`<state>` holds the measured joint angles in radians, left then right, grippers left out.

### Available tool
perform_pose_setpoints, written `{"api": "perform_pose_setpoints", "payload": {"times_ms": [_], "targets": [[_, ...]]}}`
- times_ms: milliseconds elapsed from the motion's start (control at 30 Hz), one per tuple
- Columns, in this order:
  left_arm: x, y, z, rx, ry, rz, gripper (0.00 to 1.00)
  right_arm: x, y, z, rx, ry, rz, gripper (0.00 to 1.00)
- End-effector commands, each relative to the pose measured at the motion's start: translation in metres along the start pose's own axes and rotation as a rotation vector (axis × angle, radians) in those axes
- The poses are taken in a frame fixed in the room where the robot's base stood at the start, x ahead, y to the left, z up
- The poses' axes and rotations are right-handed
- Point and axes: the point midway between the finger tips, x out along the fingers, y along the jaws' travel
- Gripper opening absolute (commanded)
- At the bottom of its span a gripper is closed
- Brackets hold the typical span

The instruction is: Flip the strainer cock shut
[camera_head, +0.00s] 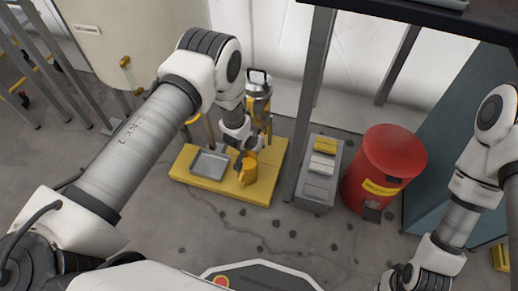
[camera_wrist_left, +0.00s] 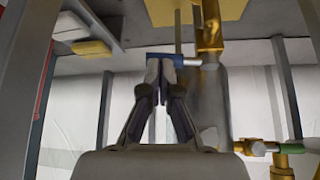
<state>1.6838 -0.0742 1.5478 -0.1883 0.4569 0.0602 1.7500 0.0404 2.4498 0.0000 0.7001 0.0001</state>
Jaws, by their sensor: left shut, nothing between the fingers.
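The strainer (camera_head: 258,100) stands upright at the back of the yellow platform, a cylinder with a silver top. In the left wrist view its grey body (camera_wrist_left: 208,105) has a brass cock (camera_wrist_left: 208,35) with a short blue handle (camera_wrist_left: 188,62). A second brass fitting (camera_wrist_left: 258,148) with a green-tipped handle (camera_wrist_left: 310,144) is at the right. I cannot tell which one the task names. My left gripper (camera_wrist_left: 163,68) is shut and empty, its tips at the blue handle; contact is unclear. In the head view this gripper (camera_head: 241,147) is low before the strainer. My right gripper (camera_head: 405,280) is partly cut off, bottom right.
A yellow jug (camera_head: 247,172) and a grey tray (camera_head: 209,165) are on the yellow platform (camera_head: 257,195), close below my left gripper. A grey cabinet (camera_head: 315,190) and a red drum (camera_head: 378,180) stand right. A tan tank (camera_head: 125,30) is at the left. Cracked floor in front is open.

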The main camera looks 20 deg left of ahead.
Motion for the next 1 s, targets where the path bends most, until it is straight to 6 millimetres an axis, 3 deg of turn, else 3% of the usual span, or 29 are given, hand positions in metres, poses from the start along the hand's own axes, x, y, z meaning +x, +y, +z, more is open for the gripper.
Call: {"api": "perform_pose_setpoints", "payload": {"times_ms": [1000], "targets": [[-0.003,-0.015,0.002,0.005,0.000,0.004,0.00,-0.005,0.000,0.000,0.000,0.000,0.000,0.00]]}}
